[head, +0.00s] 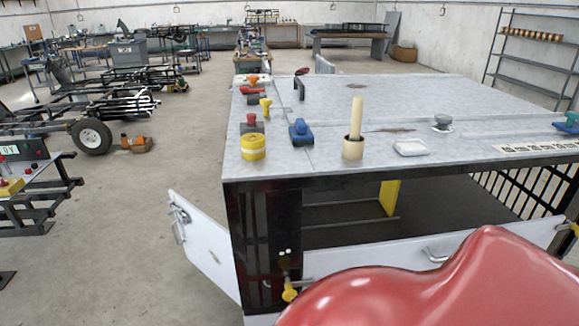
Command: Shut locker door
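A grey-topped workbench cabinet (345,100) with a black frame stands in front of me in the head view. A white door panel (205,245) juts out to the left of its front left corner, standing open, with a metal handle (179,220) near its outer end. A second white front panel (350,260) with a metal handle (435,256) lies below a dark open compartment (340,230). I cannot tell which panel is the locker door. A glossy red shape covers the lower right, hiding part of the front. Neither gripper is in view.
A yellow knob (289,291) sits at the lower front.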

